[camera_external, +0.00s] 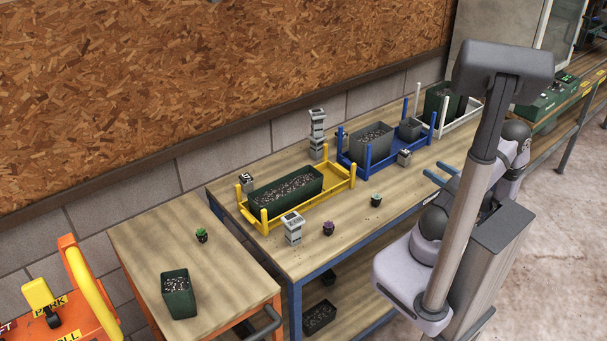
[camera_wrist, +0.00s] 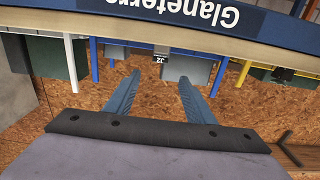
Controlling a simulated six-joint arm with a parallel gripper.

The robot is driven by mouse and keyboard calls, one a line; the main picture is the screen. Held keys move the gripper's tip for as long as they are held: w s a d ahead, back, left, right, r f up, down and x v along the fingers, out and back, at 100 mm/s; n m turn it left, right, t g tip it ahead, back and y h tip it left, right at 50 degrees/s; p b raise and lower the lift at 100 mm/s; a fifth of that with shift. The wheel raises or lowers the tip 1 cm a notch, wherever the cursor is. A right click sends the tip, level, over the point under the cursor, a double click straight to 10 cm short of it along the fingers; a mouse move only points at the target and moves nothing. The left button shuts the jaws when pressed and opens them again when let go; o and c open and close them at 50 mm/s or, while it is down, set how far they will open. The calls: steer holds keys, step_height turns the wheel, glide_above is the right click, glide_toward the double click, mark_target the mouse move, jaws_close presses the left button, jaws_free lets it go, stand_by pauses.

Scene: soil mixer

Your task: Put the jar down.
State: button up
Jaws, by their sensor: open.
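My gripper (camera_external: 441,173) is at the right front edge of the long wooden table (camera_external: 350,222). Its blue fingers are apart and nothing shows between them in the wrist view (camera_wrist: 160,80). No jar can be told for certain. Three small dark pots with plants stand upright, apart from my gripper: a green one (camera_external: 376,200) near the table's front edge, a purplish one (camera_external: 328,228) farther left, and another green one (camera_external: 201,236) on the left bench. The wrist view is upside down and shows the table's front edge (camera_wrist: 180,35).
A yellow rack (camera_external: 334,188) and a blue rack (camera_external: 389,160) hold dark planters of soil. A white rack (camera_external: 459,123) stands behind. Small grey devices, one of them (camera_external: 292,228) at the front, stand near the racks. A green planter (camera_external: 178,294) stands on the left bench.

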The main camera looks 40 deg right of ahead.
mark_target(409, 155)
steer(key=shift+o, duration=0.5)
steer(key=shift+w+a+r, duration=0.15)
steer(key=w+a+y+p, duration=0.1)
steer(key=w, duration=0.1)
steer(key=w+a+y, duration=0.1)
steer(key=w+a, duration=0.1)
steer(key=w+a+n+y+p, duration=0.1)
steer(key=w, duration=0.1)
steer(key=shift+a+r+p, duration=0.15)
steer(key=shift+a+p, duration=0.15)
steer(key=shift+p, duration=0.05)
steer(key=d+h, duration=0.1)
steer(key=d, duration=0.1)
steer(key=w+d+f+m+h, duration=0.1)
steer(key=d, duration=0.1)
steer(key=shift+h, duration=0.3)
steer(key=shift+d+f, duration=0.1)
steer(key=shift+d, duration=0.2)
steer(key=shift+w+p, duration=0.5)
steer(key=shift+w, duration=1)
steer(key=shift+w+d+p, duration=0.15)
steer(key=shift+w+p, duration=0.7)
steer(key=shift+w, duration=1.4)
